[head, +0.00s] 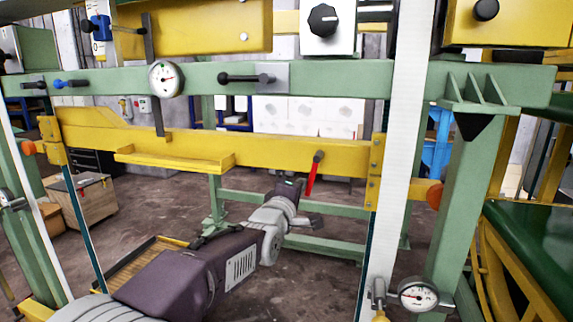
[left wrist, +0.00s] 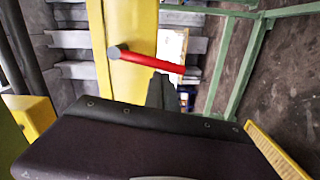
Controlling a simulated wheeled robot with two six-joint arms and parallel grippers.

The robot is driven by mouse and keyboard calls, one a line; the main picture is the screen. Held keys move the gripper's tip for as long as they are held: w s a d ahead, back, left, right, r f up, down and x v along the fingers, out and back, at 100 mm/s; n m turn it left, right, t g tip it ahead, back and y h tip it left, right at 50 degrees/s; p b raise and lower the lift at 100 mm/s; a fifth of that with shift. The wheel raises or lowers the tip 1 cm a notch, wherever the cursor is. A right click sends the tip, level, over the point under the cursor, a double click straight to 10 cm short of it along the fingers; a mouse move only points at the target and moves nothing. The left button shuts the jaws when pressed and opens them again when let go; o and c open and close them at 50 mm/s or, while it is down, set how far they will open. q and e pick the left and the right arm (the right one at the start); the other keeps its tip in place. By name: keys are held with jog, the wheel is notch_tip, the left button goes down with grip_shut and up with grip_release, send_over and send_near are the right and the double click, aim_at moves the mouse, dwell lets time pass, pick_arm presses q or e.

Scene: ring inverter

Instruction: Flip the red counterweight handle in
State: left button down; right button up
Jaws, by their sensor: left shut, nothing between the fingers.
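The red counterweight handle (head: 311,177) hangs down from a grey pivot on the front of the yellow crossbeam (head: 270,151), tilted slightly left at its lower end. In the left wrist view the handle (left wrist: 152,62) runs from its grey round end on the left to its red tip on the right. My left gripper (head: 291,184) is just left of the handle in the head view. In the left wrist view its dark fingers (left wrist: 161,88) are shut and empty, close to the handle; I cannot tell whether they touch it. My right gripper is not in view.
A green frame with an upper beam (head: 220,78) surrounds the crossbeam. A white upright post (head: 404,150) stands to the right of the handle. A round gauge (head: 418,294) sits low on the right. A wooden crate (head: 83,202) stands on the floor at left.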

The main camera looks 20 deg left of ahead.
pick_arm(q)
jog(key=shift+d+f+n+b, duration=0.35)
jog(key=shift+d+n+b, duration=0.4)
jog(key=shift+n+b, duration=0.45)
